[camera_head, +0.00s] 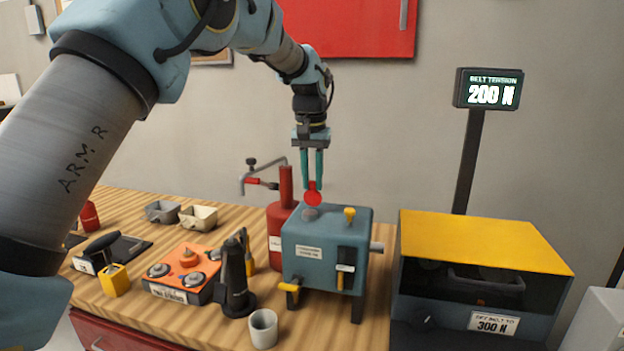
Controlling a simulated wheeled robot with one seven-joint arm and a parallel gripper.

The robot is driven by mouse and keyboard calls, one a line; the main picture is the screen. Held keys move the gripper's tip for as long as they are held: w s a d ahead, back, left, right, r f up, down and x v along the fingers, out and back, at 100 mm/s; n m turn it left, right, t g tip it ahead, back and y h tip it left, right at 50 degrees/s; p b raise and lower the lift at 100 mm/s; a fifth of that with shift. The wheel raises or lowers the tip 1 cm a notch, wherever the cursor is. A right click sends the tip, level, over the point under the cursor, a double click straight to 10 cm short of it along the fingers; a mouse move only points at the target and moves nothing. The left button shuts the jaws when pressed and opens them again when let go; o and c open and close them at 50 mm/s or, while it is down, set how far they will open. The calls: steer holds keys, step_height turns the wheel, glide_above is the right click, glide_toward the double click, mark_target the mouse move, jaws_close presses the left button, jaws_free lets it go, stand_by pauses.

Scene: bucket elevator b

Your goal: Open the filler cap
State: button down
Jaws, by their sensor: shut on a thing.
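The filler cap (313,197) looks like a small red round piece over the top of the blue gearbox-like housing (300,238). My gripper (313,182) points straight down, its teal fingers shut on the red cap. Just below the cap is a grey round fitting (310,212) on the housing's top. I cannot tell whether the cap still touches this fitting. A yellow knob (349,215) stands on the same top face, to the right of the cap.
A red can (285,222) with a spout stands close behind left of the housing. A black tool (235,280), a grey cup (263,328) and an orange tray (185,270) are in front and left. A yellow-topped machine (480,243) stands right. A display (489,90) reads 200 N.

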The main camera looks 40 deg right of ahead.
steer(key=shift+f, duration=0.1)
steer(key=c, duration=0.7)
jaws_free()
steer(key=r+b, duration=0.1)
steer(key=r, duration=0.6)
steer(key=a+r+b, duration=0.1)
steer(key=r, duration=0.2)
steer(key=shift+s+r+b, duration=0.3)
steer(key=shift+r+b, duration=0.05)
steer(key=shift+r, duration=0.05)
